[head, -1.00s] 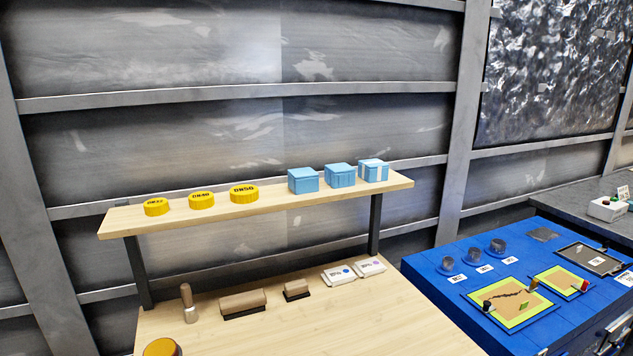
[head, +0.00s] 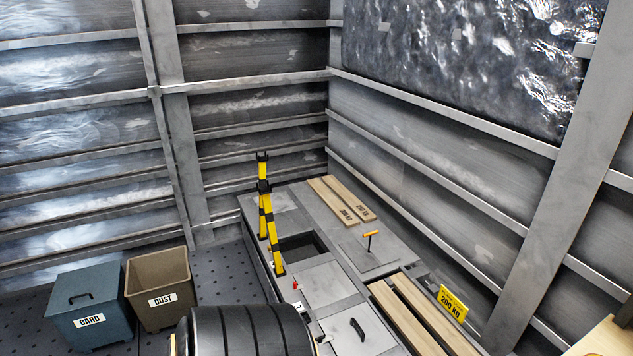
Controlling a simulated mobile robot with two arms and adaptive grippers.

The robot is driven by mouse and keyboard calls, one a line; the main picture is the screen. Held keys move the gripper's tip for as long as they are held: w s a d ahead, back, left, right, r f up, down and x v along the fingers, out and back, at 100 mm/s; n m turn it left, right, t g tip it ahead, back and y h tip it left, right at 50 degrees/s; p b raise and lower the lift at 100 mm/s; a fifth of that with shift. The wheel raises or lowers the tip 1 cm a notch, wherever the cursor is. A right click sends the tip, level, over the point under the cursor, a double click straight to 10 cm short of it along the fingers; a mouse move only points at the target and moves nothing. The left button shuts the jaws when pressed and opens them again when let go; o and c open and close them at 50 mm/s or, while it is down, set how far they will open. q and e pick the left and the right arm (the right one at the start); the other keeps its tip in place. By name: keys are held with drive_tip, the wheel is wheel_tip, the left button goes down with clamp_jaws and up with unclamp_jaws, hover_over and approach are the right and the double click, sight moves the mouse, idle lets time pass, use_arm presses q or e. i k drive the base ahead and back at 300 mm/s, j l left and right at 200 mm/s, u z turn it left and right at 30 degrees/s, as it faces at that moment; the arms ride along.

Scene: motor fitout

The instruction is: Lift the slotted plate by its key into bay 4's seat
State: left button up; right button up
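A flat grey square plate (head: 362,257) lies on the grey deck in the head view. A dark rectangular opening (head: 304,246) is in the deck to the left of the plate. No bay number is readable, so I cannot tell if it is bay 4's seat. Neither of my grippers is in view.
Wooden slats (head: 342,199) lie behind the plate, more (head: 419,317) in front, beside a yellow 200 kg sign (head: 452,303). CARD (head: 88,296) and DUST (head: 158,277) bins are left. A black ribbed round form (head: 245,330) fills bottom centre.

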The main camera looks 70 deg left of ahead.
sight(370, 235)
drive_tip(key=u, duration=1.9)
